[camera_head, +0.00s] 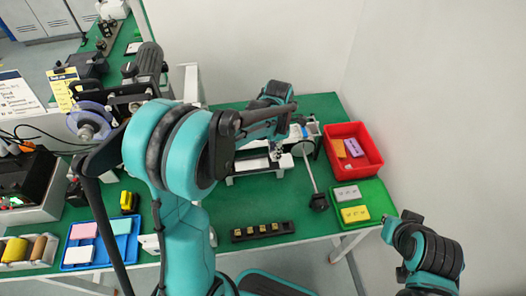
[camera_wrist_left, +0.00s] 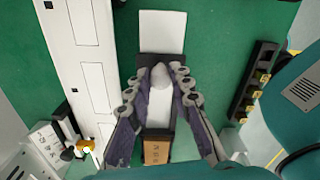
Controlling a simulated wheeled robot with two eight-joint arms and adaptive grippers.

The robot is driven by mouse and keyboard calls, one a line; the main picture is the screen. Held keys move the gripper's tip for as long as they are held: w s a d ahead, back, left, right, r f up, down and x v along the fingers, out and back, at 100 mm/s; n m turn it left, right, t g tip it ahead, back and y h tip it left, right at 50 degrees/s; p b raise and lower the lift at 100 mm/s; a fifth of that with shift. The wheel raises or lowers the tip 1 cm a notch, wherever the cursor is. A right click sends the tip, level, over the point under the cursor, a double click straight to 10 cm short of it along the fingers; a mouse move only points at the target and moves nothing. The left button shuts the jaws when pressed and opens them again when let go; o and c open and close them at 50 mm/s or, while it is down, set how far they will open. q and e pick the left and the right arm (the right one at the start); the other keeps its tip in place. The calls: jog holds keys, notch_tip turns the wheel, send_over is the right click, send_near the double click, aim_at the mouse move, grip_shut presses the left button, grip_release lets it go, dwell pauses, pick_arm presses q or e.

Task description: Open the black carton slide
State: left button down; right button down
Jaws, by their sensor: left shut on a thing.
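The black carton slide (camera_wrist_left: 166,61) lies in the middle of the left wrist view, a narrow dark piece on the green mat. A white plate (camera_wrist_left: 162,32) shows at its far end, and a brown block with dark marks (camera_wrist_left: 157,152) at its near end. My left gripper (camera_wrist_left: 168,78) is shut on the slide, its two fingers meeting over it and hiding part of it. In the head view my left gripper (camera_head: 276,150) is small, low over the white fixture (camera_head: 247,166) at mid-table. Only links of my right arm show at lower right; its gripper does not show.
A red bin (camera_head: 372,166) and a green tray (camera_head: 383,199) stand at the right. A black holder with yellow pieces (camera_head: 263,232) lies in front. A blue tray (camera_head: 76,254) is at left. A long white strip (camera_wrist_left: 82,60) runs beside the slide. Bare mat lies between.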

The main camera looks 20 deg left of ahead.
pick_arm(q)
jog(key=shift+w+d, duration=0.55)
jog(key=shift+d, duration=0.3)
jog(key=shift+w+d, duration=0.5)
jog(key=shift+d, duration=0.35)
jog(key=c, duration=1.3)
grip_release()
jog(key=shift+c, duration=0.2)
notch_tip(320, 180, up, 12)
jog(key=shift+s, duration=0.1)
